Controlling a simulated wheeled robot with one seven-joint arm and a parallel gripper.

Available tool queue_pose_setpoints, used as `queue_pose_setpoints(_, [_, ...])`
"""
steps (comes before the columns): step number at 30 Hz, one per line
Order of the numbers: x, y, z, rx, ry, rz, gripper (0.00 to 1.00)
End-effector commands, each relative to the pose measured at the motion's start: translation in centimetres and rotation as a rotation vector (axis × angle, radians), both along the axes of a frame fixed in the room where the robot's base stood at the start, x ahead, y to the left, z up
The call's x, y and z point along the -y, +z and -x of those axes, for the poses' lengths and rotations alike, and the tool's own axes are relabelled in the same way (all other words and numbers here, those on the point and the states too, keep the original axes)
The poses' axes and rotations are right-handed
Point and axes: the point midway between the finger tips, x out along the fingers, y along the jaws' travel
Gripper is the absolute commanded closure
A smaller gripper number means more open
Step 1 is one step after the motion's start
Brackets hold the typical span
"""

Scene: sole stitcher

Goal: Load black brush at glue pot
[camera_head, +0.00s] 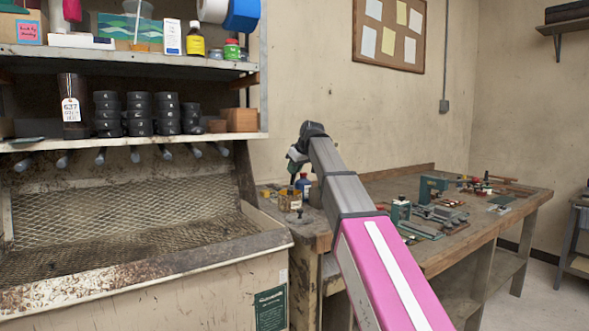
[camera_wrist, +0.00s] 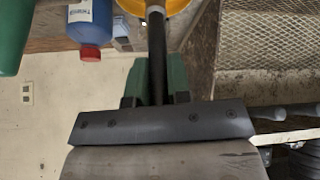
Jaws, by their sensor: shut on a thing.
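My gripper (camera_wrist: 158,85) is shut on the black brush (camera_wrist: 157,50), with its green fingers on either side of the black handle. The brush's pale ferrule overlaps the amber glue pot (camera_wrist: 181,5) at the top edge of the wrist view, and its bristles are hidden. I cannot tell whether the tip is inside the pot or just above it. In the head view my gripper (camera_head: 296,168) is over the left end of the workbench, above the small amber pot (camera_head: 289,202). The brush is hard to make out there.
A blue bottle with a red cap (camera_wrist: 90,25) stands close beside the pot, with a green object (camera_wrist: 12,35) farther left. A mesh-backed basin (camera_head: 130,215) adjoins the workbench (camera_head: 460,240) on the left. Tools and fixtures (camera_head: 430,215) occupy the bench's middle.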

Motion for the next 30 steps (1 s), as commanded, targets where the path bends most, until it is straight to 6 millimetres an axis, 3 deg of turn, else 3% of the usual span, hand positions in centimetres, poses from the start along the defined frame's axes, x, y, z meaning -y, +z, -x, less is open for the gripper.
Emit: queue_pose_setpoints(30, [0.00, -0.77, 0.00, 0.000, 0.000, 0.000, 1.00])
